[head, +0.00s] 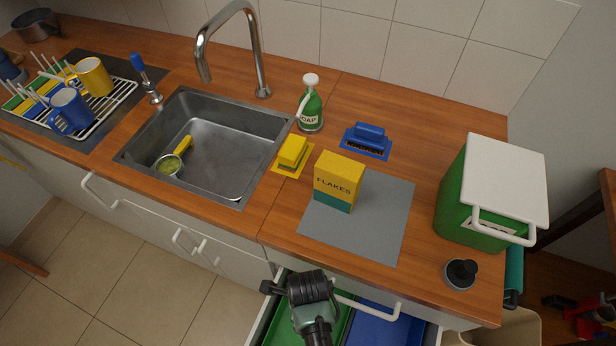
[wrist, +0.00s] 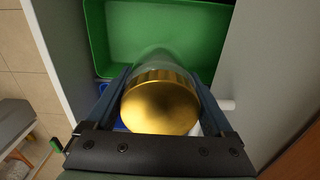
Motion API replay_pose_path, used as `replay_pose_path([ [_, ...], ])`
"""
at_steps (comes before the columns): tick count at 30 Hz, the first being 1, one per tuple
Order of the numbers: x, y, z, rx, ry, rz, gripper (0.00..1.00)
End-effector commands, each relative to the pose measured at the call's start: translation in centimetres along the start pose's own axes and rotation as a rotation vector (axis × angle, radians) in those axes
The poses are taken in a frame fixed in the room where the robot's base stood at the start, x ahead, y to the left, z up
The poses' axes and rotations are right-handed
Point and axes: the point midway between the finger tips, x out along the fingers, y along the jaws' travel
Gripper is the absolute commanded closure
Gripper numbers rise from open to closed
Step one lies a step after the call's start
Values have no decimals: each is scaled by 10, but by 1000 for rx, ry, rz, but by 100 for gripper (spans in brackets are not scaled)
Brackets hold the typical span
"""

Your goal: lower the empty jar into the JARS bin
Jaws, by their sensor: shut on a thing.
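My gripper (wrist: 160,95) is shut on a jar (wrist: 160,105) with a gold lid, its fingers on either side of it. The jar's body looks clear and is mostly hidden behind the lid. In the wrist view the jar is in front of a green bin (wrist: 112,35); how deep it is relative to the rim I cannot tell. In the head view my arm reaches over an open drawer with the green bin (head: 341,330) and a blue bin (head: 385,326). The jar and fingers are hidden there. No JARS label is readable.
The drawer handle (head: 368,308) and front lie close to my arm. On the counter stand a yellow FLAKES box (head: 338,180) on a grey mat (head: 385,215), a green caddy with a white lid (head: 505,180), and a dark round object (head: 460,274) near the edge.

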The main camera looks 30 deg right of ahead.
Motion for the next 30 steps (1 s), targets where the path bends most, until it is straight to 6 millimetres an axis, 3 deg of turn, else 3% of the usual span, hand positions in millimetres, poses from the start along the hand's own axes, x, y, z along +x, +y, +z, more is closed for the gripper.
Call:
replay_pose_path([
  [1, 11, 0, 0, 0, 0, 0, 79],
  [30, 128, 0, 0, -1, -1, -1, 79],
])
